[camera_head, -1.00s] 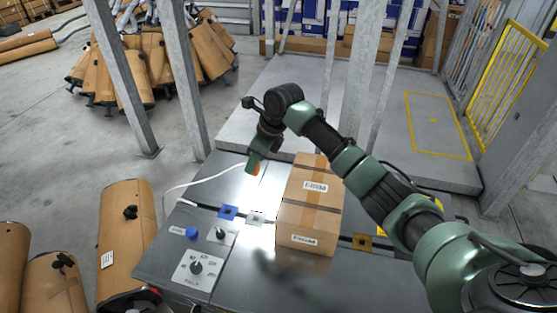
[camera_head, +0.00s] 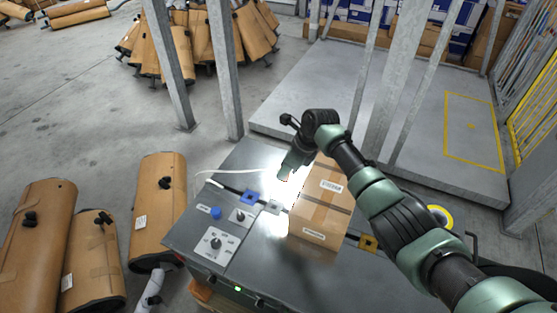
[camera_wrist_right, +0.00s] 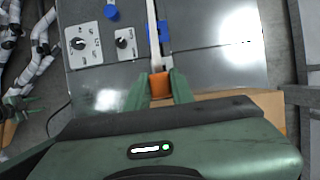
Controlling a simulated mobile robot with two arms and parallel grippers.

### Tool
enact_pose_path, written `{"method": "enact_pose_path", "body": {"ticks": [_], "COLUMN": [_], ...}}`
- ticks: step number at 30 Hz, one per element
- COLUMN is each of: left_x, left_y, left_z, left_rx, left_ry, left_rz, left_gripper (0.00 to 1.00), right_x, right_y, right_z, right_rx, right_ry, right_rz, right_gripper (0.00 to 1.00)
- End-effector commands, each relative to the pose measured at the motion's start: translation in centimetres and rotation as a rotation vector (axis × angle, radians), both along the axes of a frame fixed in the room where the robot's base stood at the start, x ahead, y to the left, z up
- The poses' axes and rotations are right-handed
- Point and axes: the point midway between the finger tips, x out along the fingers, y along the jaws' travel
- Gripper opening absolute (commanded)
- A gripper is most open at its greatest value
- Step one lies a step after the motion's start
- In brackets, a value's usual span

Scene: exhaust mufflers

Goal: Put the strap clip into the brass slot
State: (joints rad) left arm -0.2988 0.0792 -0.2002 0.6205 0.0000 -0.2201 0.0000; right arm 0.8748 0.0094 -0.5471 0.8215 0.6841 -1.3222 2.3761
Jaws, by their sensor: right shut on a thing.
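My right gripper (camera_head: 286,176) is shut on the orange strap clip (camera_wrist_right: 160,85), which shows between its fingertips in the wrist view. The clip's white strap (camera_head: 235,171) runs from the gripper to the left side of the metal table. The brass slot (camera_head: 368,243) is a small gold-coloured plate on the table, right of the cardboard box (camera_head: 318,207). My gripper is on the other side of the box, above its far left corner, apart from the slot. A green part at the left of the wrist view may be my left gripper (camera_wrist_right: 20,106); its jaws are unclear.
A blue slot plate (camera_head: 250,197) and a pale slot plate (camera_head: 273,206) lie left of the box. Knobs (camera_head: 216,243) and a blue button (camera_head: 216,213) are at the table's front left. A yellow tape roll (camera_head: 440,216) is partly behind my arm. Metal posts (camera_head: 225,75) stand behind the table.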

Motion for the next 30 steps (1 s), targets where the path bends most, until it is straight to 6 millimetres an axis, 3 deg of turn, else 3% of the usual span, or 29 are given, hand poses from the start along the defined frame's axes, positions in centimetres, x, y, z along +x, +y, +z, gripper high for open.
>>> {"method": "enact_pose_path", "body": {"ticks": [3,14,30], "left_x": [-0.1,-0.2,-0.2], "left_y": [0.0,0.1,0.1], "left_z": [1.6,3.0,2.5], "left_rx": [0.000,0.000,0.002], "left_ry": [0.001,0.002,0.003], "left_rz": [0.000,0.000,0.000], "left_gripper": [0.36,0.36,0.36], "right_x": [-0.9,-3.3,-6.8], "right_y": [-1.8,-6.7,-14.0], "right_z": [0.3,0.0,-0.3], "right_rx": [-0.002,-0.003,-0.004], "right_ry": [0.002,0.002,0.001], "right_rz": [0.000,-0.001,0.000], "right_gripper": [0.00,0.00,0.00]}}
